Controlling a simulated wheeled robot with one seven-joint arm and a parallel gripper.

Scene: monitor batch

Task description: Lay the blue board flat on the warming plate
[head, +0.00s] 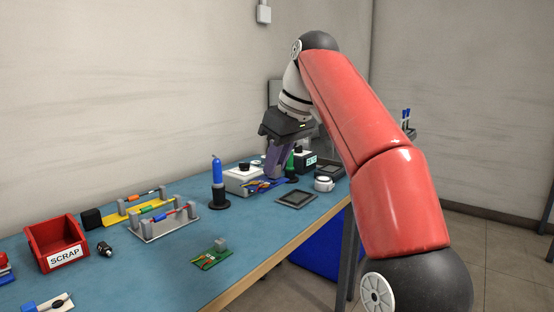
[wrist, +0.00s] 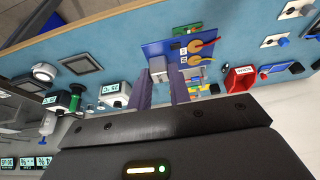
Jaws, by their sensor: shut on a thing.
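The blue board (wrist: 176,48) has orange-yellow parts with round ends and white labels on it. It is at the tips of my gripper (wrist: 170,76) in the wrist view, with the jaws shut on it; the exact grip is partly hidden. In the head view my gripper (head: 272,177) points down near the back of the bench, with the board (head: 262,186) low at its tips. Whether it touches the bench is unclear. A grey flat plate with a dark top (head: 297,199) lies just to the right and is empty; it also shows in the wrist view (wrist: 80,64). It looks like the warming plate.
A second dark-topped plate (head: 329,170), a round white item (head: 323,184), a green-handled tool (head: 290,165) and a white box (head: 240,180) crowd the gripper. A blue tool stands upright (head: 218,185). A green board (head: 209,254) and red scrap bin (head: 56,242) are left.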

